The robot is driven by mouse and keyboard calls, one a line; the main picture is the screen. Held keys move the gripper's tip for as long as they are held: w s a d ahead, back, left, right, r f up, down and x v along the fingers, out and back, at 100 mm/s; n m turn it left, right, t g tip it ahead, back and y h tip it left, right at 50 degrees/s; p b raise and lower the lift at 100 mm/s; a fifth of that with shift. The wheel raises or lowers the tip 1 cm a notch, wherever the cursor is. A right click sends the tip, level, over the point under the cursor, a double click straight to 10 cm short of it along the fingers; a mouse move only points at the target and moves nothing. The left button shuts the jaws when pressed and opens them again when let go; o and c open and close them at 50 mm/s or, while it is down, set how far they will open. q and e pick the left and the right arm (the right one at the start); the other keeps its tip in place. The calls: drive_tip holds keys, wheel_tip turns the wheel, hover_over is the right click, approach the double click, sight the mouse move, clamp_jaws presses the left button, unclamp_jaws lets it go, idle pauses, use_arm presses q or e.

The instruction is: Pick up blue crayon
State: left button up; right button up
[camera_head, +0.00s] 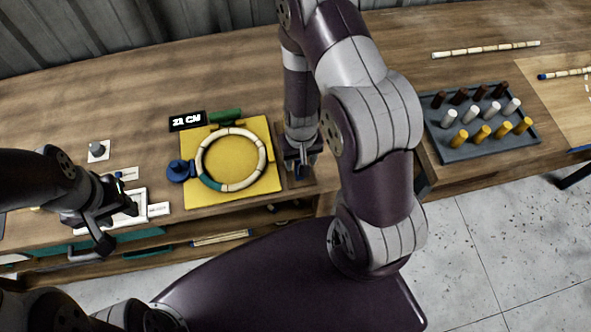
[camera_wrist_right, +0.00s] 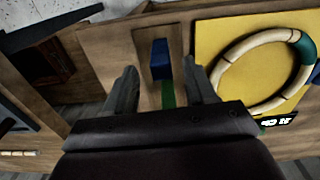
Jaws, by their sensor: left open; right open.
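A small blue piece (camera_wrist_right: 160,58), which may be the crayon, shows in the right wrist view on a brown wooden surface, with a green strip (camera_wrist_right: 168,93) below it. My right gripper (camera_wrist_right: 160,80) is open, its fingers on either side of this spot; I cannot tell whether they touch the piece. In the head view my right gripper (camera_head: 300,165) points down beside the yellow board, blue showing at its tip. My left gripper (camera_head: 115,213) is open and empty at the left, above a white tray (camera_head: 140,197). A small blue-tipped item (camera_head: 118,176) stands near it.
A yellow board (camera_head: 268,135) holds a rattan ring (camera_head: 231,130) with a teal section; a blue knob (camera_head: 180,170) sits at its left. A dark peg tray (camera_head: 460,154) and pale sticks (camera_head: 485,49) lie at right. An open shelf runs below the table's front edge.

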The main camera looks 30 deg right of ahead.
wheel_tip(320, 180, down, 3)
drive_tip(key=shift+d+r+b, duration=0.1)
drive_tip(key=shift+d+b, duration=0.05)
drive_tip(key=shift+b, duration=0.15)
drive_tip(key=f, duration=0.2)
drive_tip(key=f+b, duration=0.1)
drive_tip(key=f, duration=0.2)
drive_tip(key=shift+w+a, duration=0.2)
use_arm(q)
wheel_tip(320, 180, down, 3)
drive_tip(key=shift+d, duration=0.15)
use_arm(e)
drive_tip(key=shift+r, duration=0.1)
drive_tip(key=shift+c, duration=1.3)
clamp_jaws()
